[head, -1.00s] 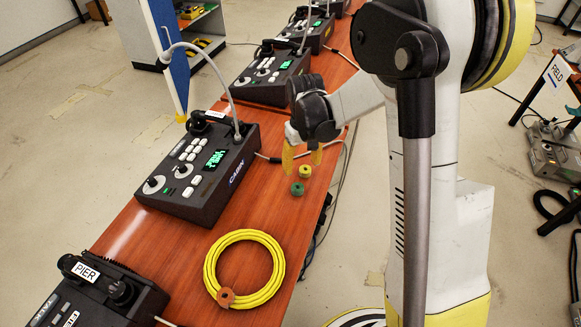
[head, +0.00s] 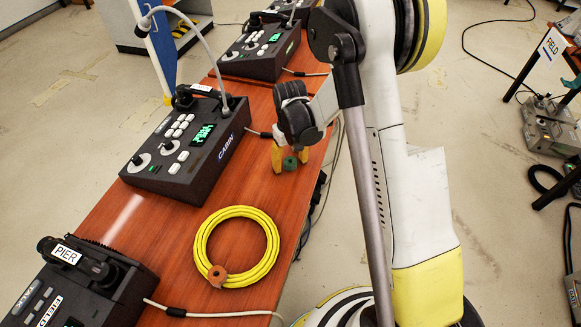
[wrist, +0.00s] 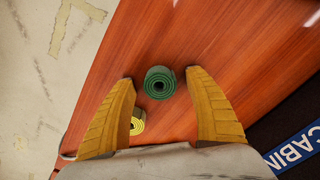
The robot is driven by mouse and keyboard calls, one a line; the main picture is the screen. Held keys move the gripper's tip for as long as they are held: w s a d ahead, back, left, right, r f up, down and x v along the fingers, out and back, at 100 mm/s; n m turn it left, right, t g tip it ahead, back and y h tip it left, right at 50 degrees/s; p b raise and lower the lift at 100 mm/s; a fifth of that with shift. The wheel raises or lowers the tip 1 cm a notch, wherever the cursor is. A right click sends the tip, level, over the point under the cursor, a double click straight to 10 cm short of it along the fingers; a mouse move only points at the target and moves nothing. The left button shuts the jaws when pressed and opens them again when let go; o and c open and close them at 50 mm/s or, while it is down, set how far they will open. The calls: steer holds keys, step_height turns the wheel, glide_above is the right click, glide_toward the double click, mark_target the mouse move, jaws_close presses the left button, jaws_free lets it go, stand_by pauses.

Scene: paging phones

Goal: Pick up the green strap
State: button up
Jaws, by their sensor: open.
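The green strap (head: 290,164) is a small roll on the red-brown table near its right edge. In the wrist view the green strap (wrist: 160,82) shows its coiled end between the fingertips. My gripper (head: 290,159) is low over the table with its yellow fingers on either side of the strap. In the wrist view my gripper (wrist: 160,76) is open, with bare table showing between each finger and the roll. The strap's lower part is hidden by the fingers in the head view.
A yellow rolled strap (wrist: 138,123) lies close by, partly behind the left finger in the wrist view. The CABIN phone unit (head: 185,150) stands to the left. A coiled yellow cable (head: 268,255) lies nearer. The PIER unit (head: 85,275) is at the bottom left.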

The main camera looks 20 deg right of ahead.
steer(key=shift+r, duration=0.1)
steer(key=c, duration=0.9)
steer(key=shift+c, duration=0.2)
